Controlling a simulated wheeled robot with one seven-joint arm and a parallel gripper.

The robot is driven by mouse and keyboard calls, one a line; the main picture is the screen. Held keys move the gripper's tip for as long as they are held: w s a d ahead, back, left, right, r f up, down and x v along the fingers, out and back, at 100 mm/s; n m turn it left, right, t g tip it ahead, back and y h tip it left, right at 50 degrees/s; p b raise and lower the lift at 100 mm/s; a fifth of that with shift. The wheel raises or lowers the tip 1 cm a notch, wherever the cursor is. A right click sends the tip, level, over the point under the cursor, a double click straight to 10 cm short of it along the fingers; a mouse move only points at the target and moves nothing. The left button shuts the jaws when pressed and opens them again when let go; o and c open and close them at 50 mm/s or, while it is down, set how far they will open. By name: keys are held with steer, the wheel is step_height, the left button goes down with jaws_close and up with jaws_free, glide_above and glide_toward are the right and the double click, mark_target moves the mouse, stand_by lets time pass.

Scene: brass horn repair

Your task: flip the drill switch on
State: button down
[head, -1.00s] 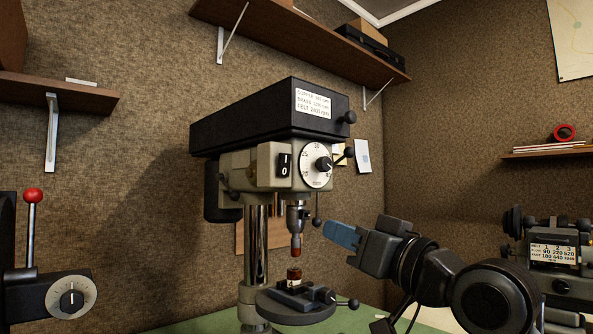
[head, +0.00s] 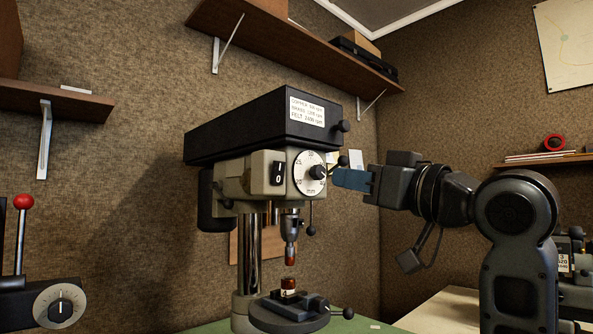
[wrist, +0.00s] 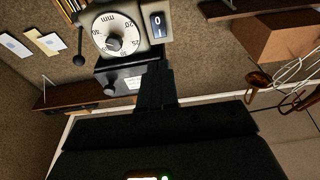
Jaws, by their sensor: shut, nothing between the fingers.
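The drill press (head: 262,125) stands on a green bench top, with a black belt cover on top and a grey head. Its switch (head: 278,174) is a small black rocker marked 0 and I on the front of the head, left of the round dial (head: 309,173). The switch also shows in the wrist view (wrist: 157,25), right of the dial (wrist: 115,34). My gripper (head: 338,179) is shut and empty, its blue fingers pointing left just right of the dial. In the wrist view the fingers (wrist: 156,78) lie below the switch, apart from it in the picture.
A lever with a dark knob (head: 343,161) sticks out beside the dial, close to my fingertips. A small work table (head: 290,317) holds a clamped piece under the chuck. A red-knobbed machine (head: 45,290) stands at the left. Shelves hang on the walls above.

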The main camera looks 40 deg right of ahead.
mark_target(280, 167)
steer(key=w+r+p, duration=0.1)
steer(key=w, duration=0.3)
steer(key=w+p, duration=0.1)
steer(key=w, duration=0.3)
steer(key=w+r+p, duration=0.1)
steer(key=w, duration=0.3)
steer(key=shift+w+a+r, duration=0.25)
steer(key=shift+w+r, duration=0.05)
steer(key=shift+w, duration=0.6)
